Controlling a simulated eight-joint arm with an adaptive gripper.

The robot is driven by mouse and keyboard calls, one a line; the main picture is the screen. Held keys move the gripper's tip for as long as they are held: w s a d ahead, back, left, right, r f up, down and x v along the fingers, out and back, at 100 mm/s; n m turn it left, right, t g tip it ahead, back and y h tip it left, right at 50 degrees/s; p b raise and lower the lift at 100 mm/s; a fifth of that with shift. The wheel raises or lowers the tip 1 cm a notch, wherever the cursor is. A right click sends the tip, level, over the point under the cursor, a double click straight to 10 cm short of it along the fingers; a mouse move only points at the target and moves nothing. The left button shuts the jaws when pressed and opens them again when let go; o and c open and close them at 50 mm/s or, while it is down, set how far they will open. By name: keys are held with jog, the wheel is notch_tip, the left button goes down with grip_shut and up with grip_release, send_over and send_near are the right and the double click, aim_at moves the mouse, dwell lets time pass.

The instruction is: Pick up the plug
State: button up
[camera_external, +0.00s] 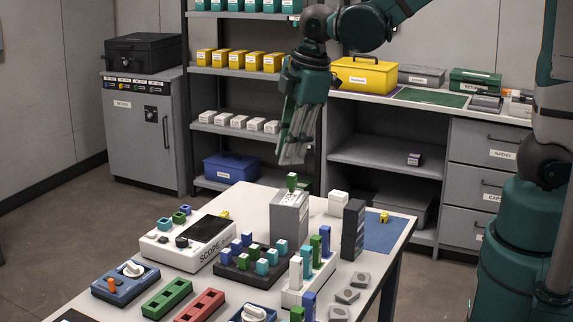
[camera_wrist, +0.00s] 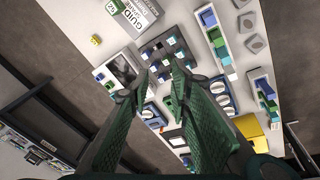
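Several small coloured plug-like pieces are in view, and I cannot tell which one is the plug. A green one (camera_external: 292,181) stands on top of the grey box (camera_external: 289,214). Several blue, green and cyan ones stand in a dark block (camera_external: 249,271), which also shows in the wrist view (camera_wrist: 150,48). A small yellow piece (camera_external: 384,216) lies on the blue mat (camera_external: 393,234). My gripper (camera_external: 291,160) hangs above the table, pointing down over the grey box. In the wrist view its two fingers (camera_wrist: 162,72) are apart with nothing between them.
A white SCOPE device (camera_external: 190,249), a tall dark block (camera_external: 353,229), a white rack with tall coloured pieces (camera_external: 309,276) and red and green trays (camera_external: 200,306) crowd the table. Shelves (camera_external: 240,131) and a counter stand behind. The mat's right part is mostly clear.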

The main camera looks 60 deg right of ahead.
aim_at(254, 246)
jog(key=w+a+f+n, duration=0.1)
jog(key=w+f+n, duration=0.1)
jog(key=f, duration=0.3)
jog(key=w+a+f+n+g+b, duration=0.1)
jog(key=w+a+f+n, duration=0.1)
jog(key=f, duration=0.3)
jog(key=w+a+f+n+g+b, duration=0.1)
jog(key=w+a+f+n, duration=0.1)
jog(key=f, duration=0.4)
jog(key=shift+w+a, duration=0.1)
jog(key=shift+w, duration=0.2)
jog(key=shift+w+a+f+n+g, duration=0.2)
jog(key=shift+f+n+g, duration=0.1)
jog(key=shift+f, duration=0.35)
jog(key=shift+s+f, duration=0.1)
jog(key=shift+f, duration=1.2)
jog(key=shift+s+f+b, duration=0.15)
jog(key=shift+f+b, duration=0.45)
jog(key=shift+f, duration=2)
jog(key=c, duration=0.5)
